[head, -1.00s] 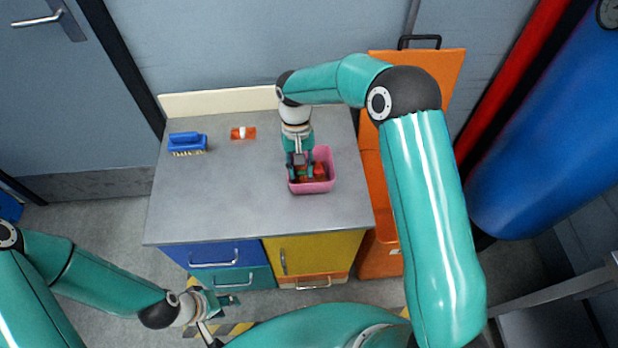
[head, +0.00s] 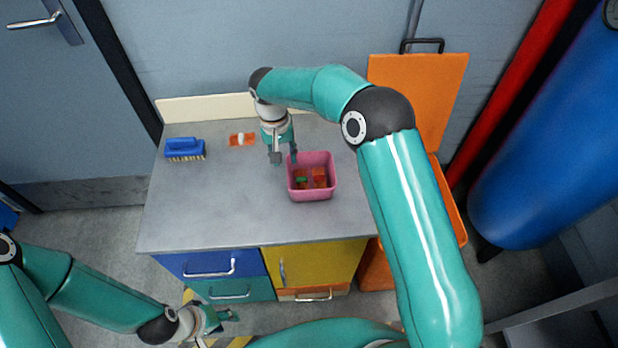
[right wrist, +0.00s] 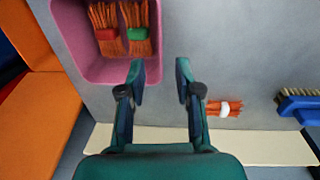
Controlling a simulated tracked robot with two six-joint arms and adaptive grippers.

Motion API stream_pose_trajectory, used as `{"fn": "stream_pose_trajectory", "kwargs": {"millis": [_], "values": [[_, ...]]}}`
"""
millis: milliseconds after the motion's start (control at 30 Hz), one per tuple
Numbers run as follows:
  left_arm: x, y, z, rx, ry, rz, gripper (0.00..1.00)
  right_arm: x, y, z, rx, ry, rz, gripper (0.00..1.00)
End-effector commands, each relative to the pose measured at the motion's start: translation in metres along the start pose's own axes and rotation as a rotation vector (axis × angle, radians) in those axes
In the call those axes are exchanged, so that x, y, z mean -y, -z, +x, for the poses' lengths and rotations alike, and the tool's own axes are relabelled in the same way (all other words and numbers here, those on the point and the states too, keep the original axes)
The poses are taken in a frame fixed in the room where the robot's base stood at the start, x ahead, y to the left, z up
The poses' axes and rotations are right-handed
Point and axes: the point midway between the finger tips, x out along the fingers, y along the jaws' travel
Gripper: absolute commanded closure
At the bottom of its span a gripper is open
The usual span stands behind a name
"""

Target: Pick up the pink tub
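The pink tub (head: 313,193) stands upright on the grey worktop, with orange-brown bundles and red and green bits inside. In the right wrist view the tub (right wrist: 75,58) shows at the upper left, holding two bundles, one with a red band and one with a green band. My right gripper (head: 284,159) is open and empty, at the tub's left back corner. In the right wrist view its fingers (right wrist: 160,80) are apart, with the tub's wall beside the left finger; I cannot tell if they touch. My left gripper (head: 222,316) is low in front of the cabinet, away from the tub.
A blue brush (head: 185,148) and an orange bundle with a white band (head: 242,139) lie at the back left of the worktop (head: 215,210). The worktop's front left is clear. An orange bin with its lid up (head: 420,95) stands to the right.

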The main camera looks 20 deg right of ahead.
Motion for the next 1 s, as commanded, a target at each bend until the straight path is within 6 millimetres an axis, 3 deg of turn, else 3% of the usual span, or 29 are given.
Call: {"fn": "stream_pose_trajectory", "kwargs": {"millis": [267, 533, 833, 867, 1000], "values": [[-0.002, 0.0, -0.005, 0.0, 0.0, 0.0, 0.6, 0.0, -0.003, 0.018, 0.003, 0.0, 0.001, 0.67], [-0.006, 0.0, -0.016, 0.0, 0.0, 0.0, 0.6, 0.001, -0.007, 0.054, 0.003, 0.0, 0.002, 0.67], [-0.006, 0.0, -0.016, 0.0, 0.0, 0.0, 0.6, 0.002, -0.007, 0.062, -0.001, 0.001, 0.0, 0.67], [-0.006, 0.0, -0.016, 0.0, 0.0, 0.0, 0.6, 0.002, -0.007, 0.062, -0.001, 0.001, 0.0, 0.68], [-0.006, 0.0, -0.016, 0.0, 0.0, 0.0, 0.6, 0.002, -0.006, 0.062, -0.001, 0.001, 0.0, 0.92]]}}
